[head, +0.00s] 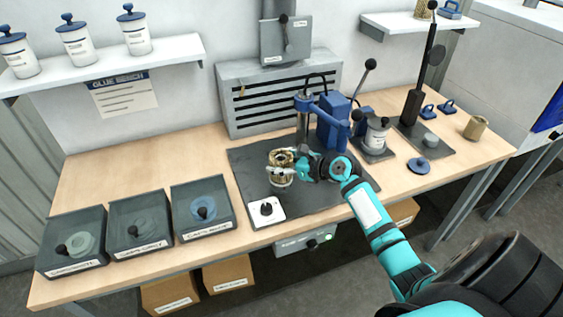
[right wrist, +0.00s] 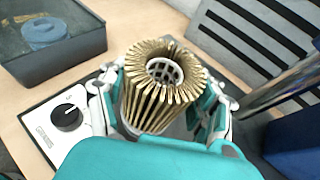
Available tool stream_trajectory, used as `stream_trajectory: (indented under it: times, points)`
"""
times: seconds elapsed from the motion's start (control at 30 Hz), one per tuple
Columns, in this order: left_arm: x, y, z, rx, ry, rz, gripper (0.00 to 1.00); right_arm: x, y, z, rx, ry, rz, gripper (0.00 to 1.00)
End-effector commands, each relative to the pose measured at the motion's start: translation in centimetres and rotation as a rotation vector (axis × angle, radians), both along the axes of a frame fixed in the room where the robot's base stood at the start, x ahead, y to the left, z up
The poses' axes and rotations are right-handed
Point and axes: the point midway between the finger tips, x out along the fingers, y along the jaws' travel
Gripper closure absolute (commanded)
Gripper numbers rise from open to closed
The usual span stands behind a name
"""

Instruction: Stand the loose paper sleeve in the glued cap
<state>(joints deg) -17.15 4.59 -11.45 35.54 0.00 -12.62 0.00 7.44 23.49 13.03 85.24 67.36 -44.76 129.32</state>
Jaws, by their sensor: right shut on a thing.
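A gold pleated paper sleeve (head: 282,158) stands roughly upright over the dark mat (head: 245,160), with my right gripper (head: 283,171) shut around its sides. In the right wrist view the sleeve (right wrist: 150,105) shows its open top and a pale perforated core inside. The gripper's fingers (right wrist: 163,105) press on it from both sides. The sleeve's lower end is partly hidden, so I cannot tell whether it touches the mat or a cap below. No glued cap shows clearly under it. A blue cap (head: 419,166) lies on the bench at the right. My left gripper is not in view.
Three dark bins (head: 140,221) line the bench's front left. A white dial plate (head: 266,209) lies just before the sleeve; a blue press (head: 331,122) stands behind. A white canister (head: 376,134) and a tan cylinder (head: 475,128) stand at right. The back left bench is clear.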

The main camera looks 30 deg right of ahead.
Motion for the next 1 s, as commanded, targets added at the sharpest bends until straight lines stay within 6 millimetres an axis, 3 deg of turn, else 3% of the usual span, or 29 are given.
stream_trajectory:
  times: [0.67, 0.7, 0.9, 1.0]
  points:
    - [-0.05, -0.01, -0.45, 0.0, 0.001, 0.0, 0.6, 0.02, 0.01, -1.03, 0.001, -0.001, 0.0, 0.65]
    - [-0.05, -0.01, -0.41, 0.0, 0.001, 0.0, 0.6, 0.02, 0.0, -0.96, 0.001, -0.001, 0.0, 0.3]
    - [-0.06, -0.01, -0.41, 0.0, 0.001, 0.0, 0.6, 0.01, 0.0, -0.98, 0.001, 0.0, 0.0, 0.06]
    - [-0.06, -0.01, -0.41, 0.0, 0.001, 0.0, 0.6, 0.0, 0.01, -0.99, 0.001, 0.0, 0.0, 0.06]
